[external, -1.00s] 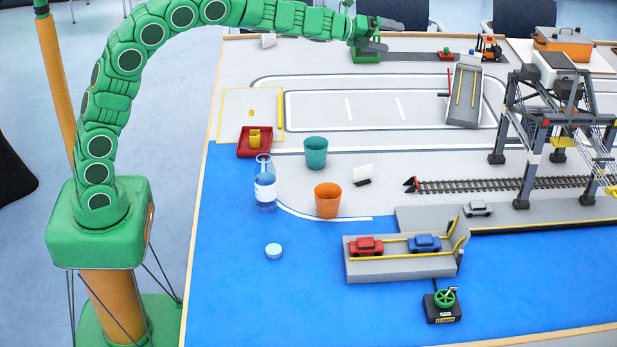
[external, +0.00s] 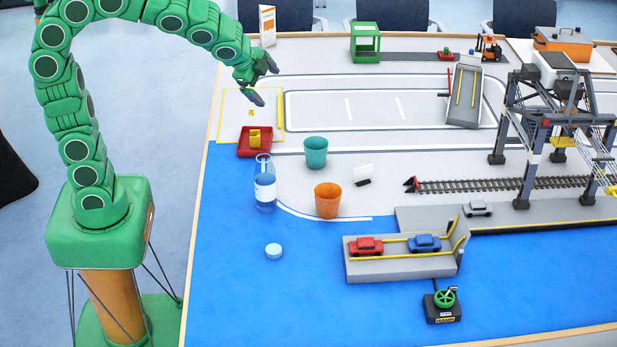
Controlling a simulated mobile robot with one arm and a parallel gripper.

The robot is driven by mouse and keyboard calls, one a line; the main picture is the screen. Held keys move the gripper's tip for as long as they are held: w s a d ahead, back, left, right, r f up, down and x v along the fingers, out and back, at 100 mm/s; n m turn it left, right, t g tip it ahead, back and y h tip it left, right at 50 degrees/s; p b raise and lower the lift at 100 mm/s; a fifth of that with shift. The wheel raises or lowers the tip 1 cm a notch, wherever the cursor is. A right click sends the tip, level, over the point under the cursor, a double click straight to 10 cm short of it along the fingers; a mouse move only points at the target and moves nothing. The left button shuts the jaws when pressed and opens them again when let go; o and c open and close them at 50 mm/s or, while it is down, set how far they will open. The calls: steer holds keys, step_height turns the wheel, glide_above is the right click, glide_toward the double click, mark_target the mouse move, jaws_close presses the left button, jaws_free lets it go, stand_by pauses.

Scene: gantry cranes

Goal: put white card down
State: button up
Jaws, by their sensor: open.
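A small white card (external: 364,172) stands slightly tilted in a black holder on the grey mat, right of the teal cup and above the orange cup. A taller white card with orange print (external: 267,27) stands upright at the table's far left edge. My gripper (external: 264,82) is open, with nothing seen between its fingers. It is over the far left part of the table, above the yellow-outlined square and apart from both cards.
Below my gripper is a red tray (external: 243,150) with a yellow piece. Nearby are a teal cup (external: 315,153), an orange cup (external: 327,202) and a clear bottle (external: 265,190). A green booth (external: 366,43) stands at the back; a gantry crane (external: 560,120) fills the right.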

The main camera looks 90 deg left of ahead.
steer(key=s+d+f+n+g+h, duration=0.1)
steer(key=s+d, duration=0.4)
steer(key=s, duration=0.5)
steer(key=s+d+f+n+g+h, duration=0.1)
steer(key=s+d+f+n+g, duration=0.2)
steer(key=s, duration=0.7)
steer(key=s+d+f+n+g+h, duration=0.2)
steer(key=s+d, duration=0.5)
steer(key=s, duration=0.4)
steer(key=shift+d+f+g, duration=0.2)
steer(key=shift+f+g, duration=0.3)
steer(key=shift+f, duration=0.2)
